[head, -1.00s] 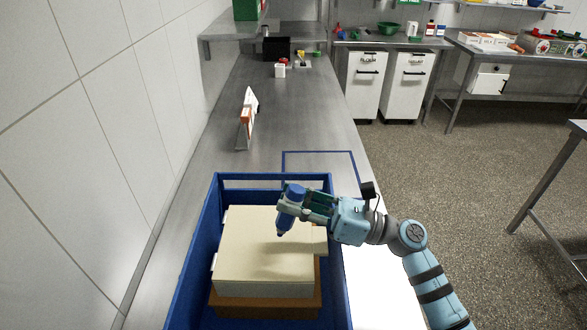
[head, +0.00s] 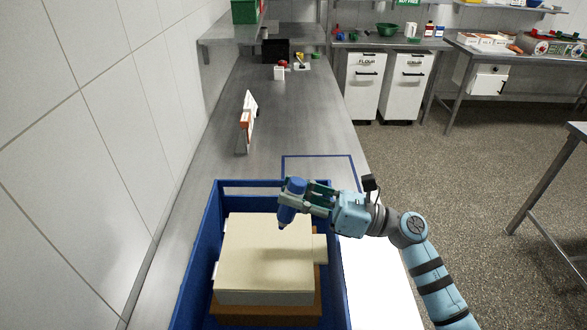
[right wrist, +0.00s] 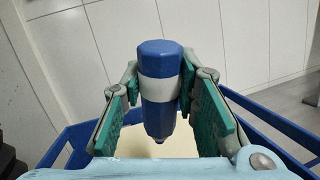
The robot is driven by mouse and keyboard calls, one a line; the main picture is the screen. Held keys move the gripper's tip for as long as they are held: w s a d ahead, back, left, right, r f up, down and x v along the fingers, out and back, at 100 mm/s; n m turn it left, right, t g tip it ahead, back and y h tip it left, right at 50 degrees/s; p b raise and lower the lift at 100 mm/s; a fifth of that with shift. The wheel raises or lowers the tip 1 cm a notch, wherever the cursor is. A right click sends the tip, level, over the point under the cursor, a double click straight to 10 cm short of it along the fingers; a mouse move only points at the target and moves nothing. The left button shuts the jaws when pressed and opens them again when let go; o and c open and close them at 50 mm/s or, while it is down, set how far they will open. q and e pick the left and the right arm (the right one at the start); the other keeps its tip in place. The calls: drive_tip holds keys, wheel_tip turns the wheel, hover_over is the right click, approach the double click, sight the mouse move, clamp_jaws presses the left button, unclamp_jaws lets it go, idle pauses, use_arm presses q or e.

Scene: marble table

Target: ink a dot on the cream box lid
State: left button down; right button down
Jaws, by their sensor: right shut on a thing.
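The cream box lid (head: 255,278) lies flat side up inside a blue crate (head: 193,255), on top of a brown box (head: 262,312). My right gripper (head: 300,197) is shut on a blue marker with a white band (head: 288,212). The marker points down, slightly tilted, with its tip above the far part of the lid and apparently clear of it. In the right wrist view the marker (right wrist: 160,90) sits upright between the green finger pads, with the lid (right wrist: 165,148) blurred below. I cannot make out a dot on the lid. My left gripper is out of view.
A cream tab or block (head: 320,248) sticks out at the lid's right side. A white and orange upright item (head: 247,122) stands on the steel counter (head: 300,115) beyond the crate. A tiled wall runs along the left. The counter's middle is mostly clear.

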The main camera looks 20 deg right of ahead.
sight(295, 181)
drive_tip(key=shift+r, duration=0.65)
drive_tip(key=shift+w+r+p, duration=0.15)
drive_tip(key=shift+r+p, duration=0.35)
drive_tip(key=shift+p, duration=0.05)
drive_tip(key=shift+w+r+p, duration=0.15)
drive_tip(key=shift+r+p, duration=0.35)
drive_tip(key=shift+p, duration=0.05)
drive_tip(key=shift+s+r+p, duration=0.1)
drive_tip(key=shift+r+p, duration=0.2)
drive_tip(key=shift+r, duration=0.2)
drive_tip(key=shift+f+b, duration=0.55)
drive_tip(key=shift+b, duration=0.05)
drive_tip(key=shift+r, duration=0.1)
